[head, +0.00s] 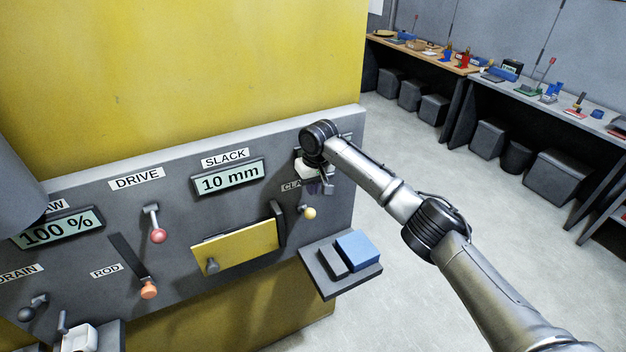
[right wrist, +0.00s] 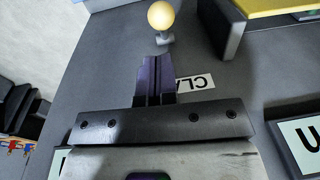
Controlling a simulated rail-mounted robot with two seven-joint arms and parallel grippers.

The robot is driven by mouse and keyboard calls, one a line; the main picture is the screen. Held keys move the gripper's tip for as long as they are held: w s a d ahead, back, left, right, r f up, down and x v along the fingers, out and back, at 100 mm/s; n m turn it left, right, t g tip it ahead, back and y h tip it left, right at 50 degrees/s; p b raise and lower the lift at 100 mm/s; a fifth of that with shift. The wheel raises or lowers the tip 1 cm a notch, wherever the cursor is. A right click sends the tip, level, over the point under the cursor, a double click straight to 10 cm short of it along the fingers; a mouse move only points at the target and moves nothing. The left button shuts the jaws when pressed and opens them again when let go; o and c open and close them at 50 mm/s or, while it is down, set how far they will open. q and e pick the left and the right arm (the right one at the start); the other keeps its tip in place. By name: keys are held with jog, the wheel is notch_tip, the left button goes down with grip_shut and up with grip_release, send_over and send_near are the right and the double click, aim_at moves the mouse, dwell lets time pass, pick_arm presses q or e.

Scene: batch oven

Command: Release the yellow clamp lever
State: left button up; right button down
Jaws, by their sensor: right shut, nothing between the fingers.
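The yellow clamp lever has a round yellow knob (head: 309,213) on a short stem, low on the right part of the grey panel. Its knob (right wrist: 161,15) shows at the top of the right wrist view. My right gripper (head: 324,190) is in front of the panel just above the knob, over the partly hidden clamp label (head: 291,187). In the right wrist view its dark purple fingers (right wrist: 155,62) are together and empty, pointing towards the lever. A gap shows between the fingertips and the knob.
Left of the lever are a yellow flap (head: 237,245), a red-knobbed drive lever (head: 158,236) and an orange-knobbed rod lever (head: 149,289). A small shelf (head: 342,286) with a blue block (head: 358,250) juts out below right. Open floor lies to the right, before the benches.

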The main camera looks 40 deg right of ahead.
aim_at(307, 212)
jog(key=f, duration=0.4)
jog(key=shift+w+a+f+p, duration=0.15)
jog(key=shift+w+f+p, duration=0.1)
jog(key=shift+p, duration=0.15)
pick_arm(q)
jog(key=shift+a+r, duration=0.2)
jog(key=shift+r, duration=0.4)
pick_arm(e)
jog(key=shift+f, duration=0.65)
jog(key=shift+a, duration=0.1)
